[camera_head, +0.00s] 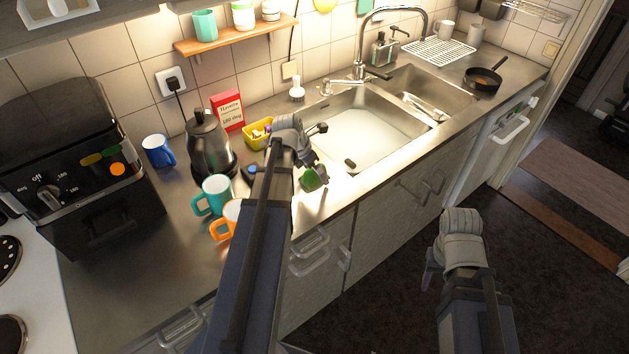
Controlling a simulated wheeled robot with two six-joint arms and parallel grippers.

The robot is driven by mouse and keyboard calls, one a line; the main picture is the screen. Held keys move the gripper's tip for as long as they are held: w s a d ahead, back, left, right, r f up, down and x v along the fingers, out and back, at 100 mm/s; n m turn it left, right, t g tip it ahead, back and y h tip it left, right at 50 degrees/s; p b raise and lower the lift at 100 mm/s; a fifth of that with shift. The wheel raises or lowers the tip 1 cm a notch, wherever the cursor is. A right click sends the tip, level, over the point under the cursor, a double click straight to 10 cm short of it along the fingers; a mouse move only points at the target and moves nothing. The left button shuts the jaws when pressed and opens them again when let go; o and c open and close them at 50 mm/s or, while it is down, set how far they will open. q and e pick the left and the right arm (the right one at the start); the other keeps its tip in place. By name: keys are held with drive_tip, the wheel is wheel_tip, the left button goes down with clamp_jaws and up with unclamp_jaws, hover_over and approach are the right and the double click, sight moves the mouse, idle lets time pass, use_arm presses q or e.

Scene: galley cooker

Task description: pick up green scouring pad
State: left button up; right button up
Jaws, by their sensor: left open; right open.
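A green scouring pad (313,179) lies on the steel counter just left of the sink basin, close to the counter's front edge. My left gripper (318,152) is open and hangs above and beside the pad, its arm coming in from below and hiding part of the counter. I cannot tell whether its fingers touch the pad. My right gripper (432,268) is open and empty, out in front of the cabinets, over the dark floor.
The sink (375,125) lies right of the pad. A yellow container (257,135), a kettle (209,145), a teal mug (214,193) and an orange mug (227,218) stand to the left. A blue mug (157,151) and black appliance (85,165) are further left.

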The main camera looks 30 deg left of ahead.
use_arm(q)
drive_tip(key=shift+c, duration=0.2)
drive_tip(key=c, duration=1.2)
